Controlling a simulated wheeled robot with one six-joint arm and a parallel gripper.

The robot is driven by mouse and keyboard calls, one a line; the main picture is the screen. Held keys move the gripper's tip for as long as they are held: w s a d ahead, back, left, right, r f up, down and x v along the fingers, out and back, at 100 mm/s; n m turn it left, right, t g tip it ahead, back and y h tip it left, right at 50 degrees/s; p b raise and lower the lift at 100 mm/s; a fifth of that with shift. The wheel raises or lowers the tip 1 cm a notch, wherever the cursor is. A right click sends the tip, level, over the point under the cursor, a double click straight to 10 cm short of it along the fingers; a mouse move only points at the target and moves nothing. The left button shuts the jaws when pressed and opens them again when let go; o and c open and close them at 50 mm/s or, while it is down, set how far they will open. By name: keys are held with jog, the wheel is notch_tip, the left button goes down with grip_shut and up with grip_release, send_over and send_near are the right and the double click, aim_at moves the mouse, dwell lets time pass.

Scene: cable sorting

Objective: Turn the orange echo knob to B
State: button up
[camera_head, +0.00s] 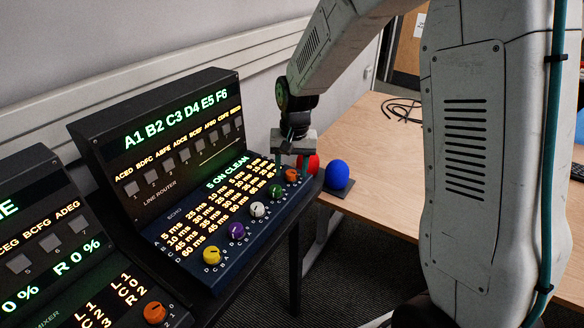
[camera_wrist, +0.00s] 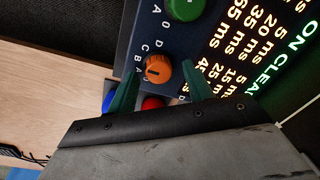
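The orange echo knob (camera_head: 291,176) is at the right end of the row of knobs on the blue echo panel (camera_head: 190,228). In the wrist view the orange knob (camera_wrist: 158,69) has a pale mark on its face and letters A to D around its left side; I cannot tell surely which letter the mark faces. My gripper (camera_head: 291,165) is over that end of the panel. Its green fingers (camera_wrist: 160,72) are open, one on each side of the knob, with visible gaps to it and nothing held.
Green (camera_head: 275,190), white (camera_head: 257,209), purple (camera_head: 236,230) and yellow (camera_head: 212,255) knobs line the same panel. Another orange knob (camera_head: 154,312) is on the mixer.

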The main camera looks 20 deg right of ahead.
aim_at(294, 172)
jog(key=r, duration=0.7)
jog(key=shift+s+d+r, duration=0.1)
jog(key=shift+d+r, duration=0.1)
jog(key=shift+r, duration=0.2)
jog(key=shift+s, duration=0.2)
jog(key=s+d+r+n, duration=0.1)
jog(key=s+r, duration=0.2)
jog(key=s, duration=0.7)
jog(key=s+r+n, duration=0.1)
jog(key=s+r, duration=0.2)
jog(key=s, duration=0.7)
jog(key=s+d+r+n+t, duration=0.1)
jog(key=s+r+n, duration=0.1)
jog(key=s, duration=0.8)
jog(key=shift+d+r+h, duration=0.3)
jog(key=shift+d+r, duration=0.05)
jog(key=shift+r, duration=0.1)
